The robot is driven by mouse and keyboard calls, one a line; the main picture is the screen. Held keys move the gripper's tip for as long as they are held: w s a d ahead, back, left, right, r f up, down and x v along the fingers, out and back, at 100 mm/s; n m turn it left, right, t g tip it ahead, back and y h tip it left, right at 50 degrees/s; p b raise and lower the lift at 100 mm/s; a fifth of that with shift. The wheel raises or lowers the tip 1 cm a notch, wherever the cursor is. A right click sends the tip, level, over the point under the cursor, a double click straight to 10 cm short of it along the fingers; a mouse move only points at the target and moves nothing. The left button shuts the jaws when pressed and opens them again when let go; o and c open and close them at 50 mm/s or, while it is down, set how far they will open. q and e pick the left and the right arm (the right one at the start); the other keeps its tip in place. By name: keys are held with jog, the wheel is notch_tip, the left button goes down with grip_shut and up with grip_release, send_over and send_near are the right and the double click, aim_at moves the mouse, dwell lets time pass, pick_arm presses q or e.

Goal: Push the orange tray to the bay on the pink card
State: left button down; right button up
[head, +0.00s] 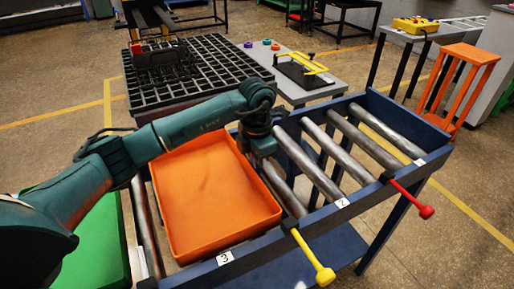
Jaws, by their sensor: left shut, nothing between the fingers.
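The orange tray (215,200) lies flat on the roller conveyor with the blue frame (285,232), on the rollers near the label 3 (225,257). My left gripper (264,152) is shut and empty, pointing down at the tray's far right corner. It is close beside the tray's right rim; I cannot tell whether it touches. My left arm covers the tray's far left part. No pink card shows in this view. My right gripper is not in view.
Bare rollers (323,172) run to the right past labels 2 (342,203) and 1 (420,162). A yellow-ended lever (325,276) and a red-ended lever (426,212) stick out in front. A green surface (95,255) lies left. A black grid table (200,70) stands behind.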

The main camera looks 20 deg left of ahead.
pick_arm(q)
notch_tip(320, 180, down, 2)
jog(key=shift+f, duration=0.3)
